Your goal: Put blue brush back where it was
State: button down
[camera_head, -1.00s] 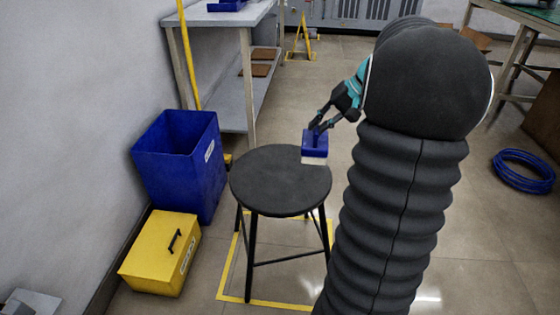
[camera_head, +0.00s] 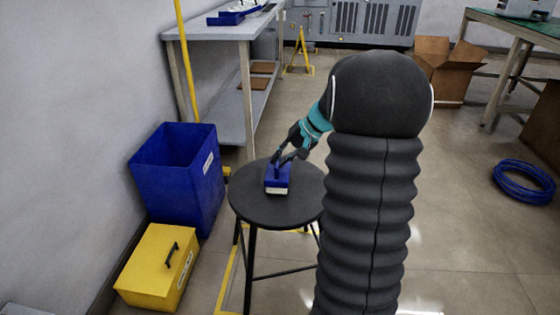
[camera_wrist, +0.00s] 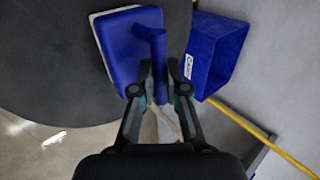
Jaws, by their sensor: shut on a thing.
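The blue brush (camera_head: 278,178), with a pale bristle edge, is over the round black stool (camera_head: 250,207) in the head view. My gripper (camera_head: 282,157) is shut on the brush's upper part. In the wrist view the brush (camera_wrist: 126,45) shows as a blue block with a raised ridge, and my fingertips (camera_wrist: 160,75) close on that ridge. The dark stool seat (camera_wrist: 50,70) lies behind it. The brush looks on or just above the seat; I cannot tell whether it touches.
A blue bin (camera_head: 180,175) and a yellow box (camera_head: 157,267) stand left of the stool. A grey workbench (camera_head: 225,33) is behind. A cardboard box (camera_head: 445,68) and a blue hose coil (camera_head: 524,182) are on the right. The stool seat around the brush is bare.

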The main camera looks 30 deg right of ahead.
jog(key=shift+f, duration=0.2)
jog(key=shift+f, duration=0.1)
jog(key=shift+f, duration=0.15)
jog(key=c, duration=1.2)
grip_release()
